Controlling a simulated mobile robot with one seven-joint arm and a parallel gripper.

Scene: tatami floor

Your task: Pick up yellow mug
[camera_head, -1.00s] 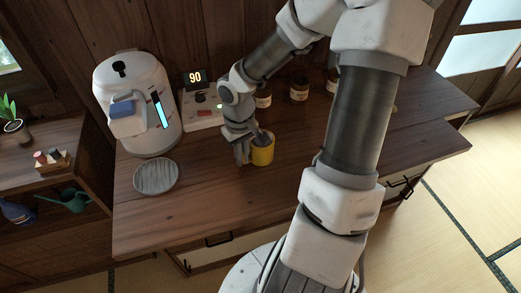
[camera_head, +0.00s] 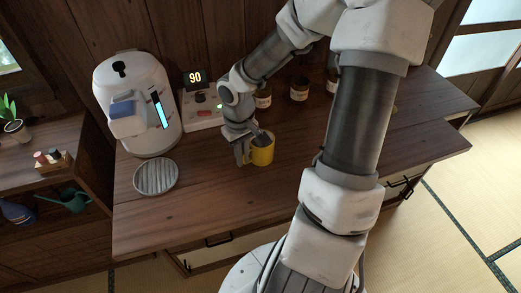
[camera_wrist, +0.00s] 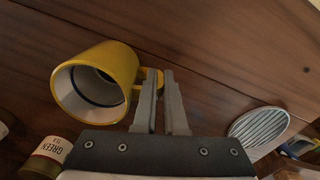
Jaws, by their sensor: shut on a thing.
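The yellow mug (camera_head: 262,153) stands on the wooden counter near its middle. In the wrist view the mug (camera_wrist: 122,62) shows its yellow outside, pale inside and a handle on the side toward my fingers. My gripper (camera_head: 246,153) is at the left side of the mug. In the wrist view my gripper (camera_wrist: 164,88) has its two fingers close together, with the mug's handle (camera_wrist: 152,80) between them. Part of the handle is hidden behind the fingers. I cannot tell whether the mug is clear of the counter.
A round ribbed tray (camera_head: 156,178) lies left of the mug, before a white machine (camera_head: 138,105). A scale-like device (camera_head: 203,112) with a "90" display and several jars (camera_head: 299,90) stand behind. The counter front (camera_head: 215,215) is clear.

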